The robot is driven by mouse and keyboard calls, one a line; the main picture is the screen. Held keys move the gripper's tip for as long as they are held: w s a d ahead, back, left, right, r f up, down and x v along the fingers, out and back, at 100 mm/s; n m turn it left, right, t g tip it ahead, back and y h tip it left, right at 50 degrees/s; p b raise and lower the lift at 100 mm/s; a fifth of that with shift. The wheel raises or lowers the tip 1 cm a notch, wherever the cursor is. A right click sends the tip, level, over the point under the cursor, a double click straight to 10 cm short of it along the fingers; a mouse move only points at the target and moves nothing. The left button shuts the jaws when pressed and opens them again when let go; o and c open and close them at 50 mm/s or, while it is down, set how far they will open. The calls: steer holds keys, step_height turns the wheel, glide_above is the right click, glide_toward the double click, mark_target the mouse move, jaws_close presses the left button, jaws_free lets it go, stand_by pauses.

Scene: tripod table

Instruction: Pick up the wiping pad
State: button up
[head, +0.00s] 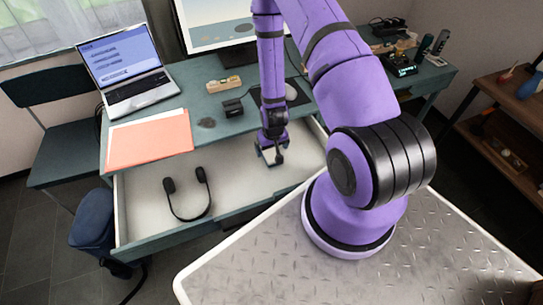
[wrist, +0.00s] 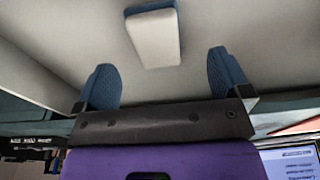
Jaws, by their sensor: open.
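The wiping pad (wrist: 153,40) shows in the wrist view as a white block with a blue layer along its far edge. It lies on a pale surface, ahead of my fingertips and roughly centred between them. My gripper (wrist: 160,60) is open, with a blue finger on each side and nothing between them touching the pad. In the head view my gripper (head: 270,153) points down over the right part of the open drawer (head: 240,178). I cannot make out the pad there; my gripper may hide it.
A black headset (head: 190,208) lies in the drawer's left part. The desk above holds a laptop (head: 128,72), a salmon folder (head: 150,140), a small black box (head: 232,107) and a wooden block (head: 223,84). The drawer's front and the desk edge border my gripper's space.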

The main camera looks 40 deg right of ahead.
mark_target(271, 154)
steer(key=shift+w+d+f, duration=0.15)
steer(key=shift+w+f, duration=0.1)
steer(key=shift+f, duration=0.75)
steer(key=shift+w+d+f, duration=0.2)
steer(key=shift+w+f, duration=0.05)
steer(key=shift+f, duration=0.8)
steer(key=shift+w+d+f, duration=0.15)
steer(key=shift+w+f, duration=0.1)
steer(key=shift+f, duration=0.75)
steer(key=shift+f, duration=0.15)
steer(key=c, duration=1)
